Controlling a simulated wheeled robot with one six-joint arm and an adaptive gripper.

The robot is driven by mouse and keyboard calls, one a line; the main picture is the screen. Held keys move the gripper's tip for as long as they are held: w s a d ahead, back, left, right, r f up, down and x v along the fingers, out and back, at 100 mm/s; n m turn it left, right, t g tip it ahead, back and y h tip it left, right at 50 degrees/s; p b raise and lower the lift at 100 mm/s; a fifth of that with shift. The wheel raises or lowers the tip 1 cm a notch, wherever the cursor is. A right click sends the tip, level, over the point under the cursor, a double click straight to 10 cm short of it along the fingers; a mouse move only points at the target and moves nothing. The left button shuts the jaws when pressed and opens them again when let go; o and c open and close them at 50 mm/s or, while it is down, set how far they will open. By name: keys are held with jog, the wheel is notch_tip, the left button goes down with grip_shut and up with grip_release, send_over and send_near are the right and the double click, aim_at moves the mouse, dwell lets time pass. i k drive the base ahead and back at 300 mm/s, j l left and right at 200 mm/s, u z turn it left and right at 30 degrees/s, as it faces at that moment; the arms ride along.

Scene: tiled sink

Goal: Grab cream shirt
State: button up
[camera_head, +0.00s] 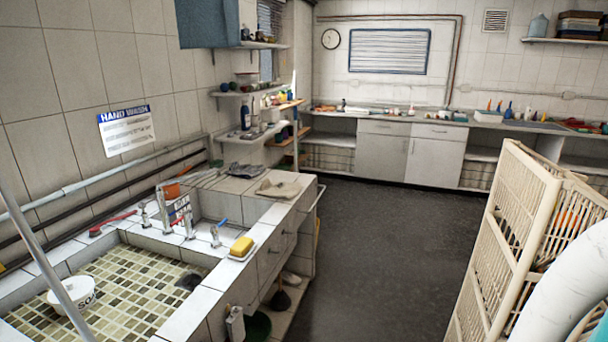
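A crumpled cream cloth (278,188), which looks like the cream shirt, lies flat on the white tiled counter (247,204) beyond the sink, near the counter's right edge. Its sleeves and collar are too small to make out. A grey cloth (241,171) lies just behind it to the left, on the same counter. My gripper is not in view. A white rounded arm part with a teal patch, probably mine, shows at the lower right edge.
The tiled sink (125,290) holds a white bowl (72,295). Taps (189,217) and a yellow sponge (242,246) stand along its edge. A cream slatted rack (508,245) stands at right. The dark floor (380,240) between counter and rack is clear. Low cabinets line the back wall.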

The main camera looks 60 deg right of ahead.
aim_at(280, 190)
jog(key=z, duration=1.15)
